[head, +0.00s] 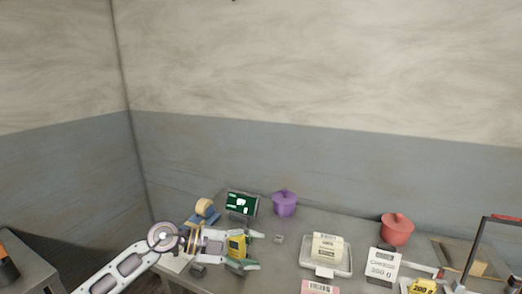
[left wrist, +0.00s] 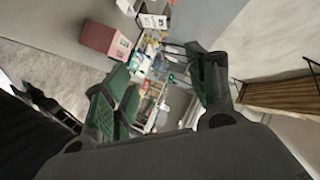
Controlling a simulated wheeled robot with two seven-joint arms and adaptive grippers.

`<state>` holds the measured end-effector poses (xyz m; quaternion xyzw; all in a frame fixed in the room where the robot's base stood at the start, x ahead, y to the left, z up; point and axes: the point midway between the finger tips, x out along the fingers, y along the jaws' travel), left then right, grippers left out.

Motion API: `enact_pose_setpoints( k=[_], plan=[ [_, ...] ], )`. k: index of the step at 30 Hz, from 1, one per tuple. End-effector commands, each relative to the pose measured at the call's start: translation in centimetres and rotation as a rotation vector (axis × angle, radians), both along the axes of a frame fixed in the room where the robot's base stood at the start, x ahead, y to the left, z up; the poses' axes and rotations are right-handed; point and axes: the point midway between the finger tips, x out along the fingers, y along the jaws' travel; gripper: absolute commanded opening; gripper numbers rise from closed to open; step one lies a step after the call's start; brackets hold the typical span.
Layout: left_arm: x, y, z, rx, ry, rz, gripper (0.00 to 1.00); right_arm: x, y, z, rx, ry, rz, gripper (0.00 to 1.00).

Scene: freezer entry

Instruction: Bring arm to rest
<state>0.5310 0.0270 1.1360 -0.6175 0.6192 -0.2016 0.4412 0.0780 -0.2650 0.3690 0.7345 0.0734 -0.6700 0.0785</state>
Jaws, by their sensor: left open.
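My left arm (head: 128,264) comes in from the lower left in the head view. My left gripper (head: 254,251) is over the left part of the table, its green-padded fingers apart and pointing right. A yellow and dark device (head: 237,244) shows right by the gripper; I cannot tell whether it is part of the arm or a separate thing. In the left wrist view the open fingers (left wrist: 165,95) have nothing between them, only distant shelves and goods beyond. My right gripper is not in view.
The grey table (head: 290,258) holds a dark screen (head: 241,203), a purple pot (head: 285,204), a tape dispenser (head: 203,211), a scale with a package (head: 327,250), a red pot (head: 396,229) and a sign (head: 383,265). A side table (head: 28,268) stands at left. Walls close the back.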

Motion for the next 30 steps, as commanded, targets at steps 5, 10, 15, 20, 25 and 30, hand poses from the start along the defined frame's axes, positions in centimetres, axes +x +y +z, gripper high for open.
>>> enact_pose_setpoints(
  k=[5, 10, 15, 20, 25, 30],
  plan=[
    [-0.2, -1.9, 3.0, -0.197, -0.035, 0.054, 0.57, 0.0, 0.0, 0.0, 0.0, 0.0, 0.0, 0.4],
    [0.1, -2.4, 5.7, -0.367, -0.058, 0.139, 0.57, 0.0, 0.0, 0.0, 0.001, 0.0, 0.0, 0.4],
    [0.9, -1.8, 7.9, -0.52, -0.066, 0.25, 0.57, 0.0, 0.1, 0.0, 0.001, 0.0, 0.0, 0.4],
    [1.8, -0.5, 9.3, -0.64, -0.062, 0.377, 0.57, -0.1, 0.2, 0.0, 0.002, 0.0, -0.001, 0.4],
    [3.0, 1.7, 9.9, -0.745, -0.038, 0.53, 0.57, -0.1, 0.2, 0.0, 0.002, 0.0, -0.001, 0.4],
    [4.1, 4.3, 9.4, -0.818, 0.0, 0.699, 0.57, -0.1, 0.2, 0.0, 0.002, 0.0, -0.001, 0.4]
  ],
)
